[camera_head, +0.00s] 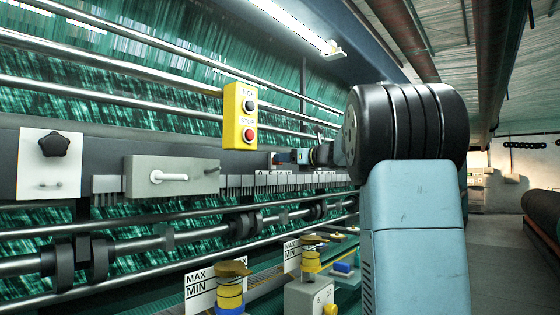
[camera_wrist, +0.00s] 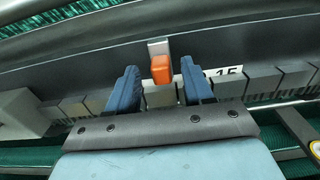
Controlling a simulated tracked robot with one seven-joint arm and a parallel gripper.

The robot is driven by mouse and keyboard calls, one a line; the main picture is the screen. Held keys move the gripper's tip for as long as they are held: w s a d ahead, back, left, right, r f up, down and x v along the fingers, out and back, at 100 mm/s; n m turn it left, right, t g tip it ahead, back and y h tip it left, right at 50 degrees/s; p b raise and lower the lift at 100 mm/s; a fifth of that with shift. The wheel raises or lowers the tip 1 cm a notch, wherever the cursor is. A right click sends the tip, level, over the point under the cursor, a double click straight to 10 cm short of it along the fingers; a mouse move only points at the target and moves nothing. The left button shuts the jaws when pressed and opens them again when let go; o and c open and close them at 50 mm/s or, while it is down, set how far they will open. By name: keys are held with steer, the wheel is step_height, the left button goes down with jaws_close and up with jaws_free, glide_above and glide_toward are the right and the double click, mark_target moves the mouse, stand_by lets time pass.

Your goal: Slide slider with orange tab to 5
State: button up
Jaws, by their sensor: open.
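The orange tab (camera_wrist: 161,69) shows in the wrist view, at the lower end of a light metal piece on a grey rail. My gripper (camera_wrist: 161,90) is open, with one blue finger on each side of the tab in the picture. I cannot tell whether either finger touches it. A white scale label (camera_wrist: 229,73) with partly hidden digits, ending in what looks like 15, lies just right of the right finger. In the head view my gripper (camera_head: 284,157) is small and far off by the rail; the tab is not clear there.
A yellow box (camera_head: 240,117) with INCH and STOP buttons hangs above the rail. A grey box with a white lever (camera_head: 170,178) and a plate with a black knob (camera_head: 50,165) are to the left. Roller bars run below. A floor aisle (camera_head: 505,240) lies right.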

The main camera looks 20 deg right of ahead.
steer(key=v, duration=1)
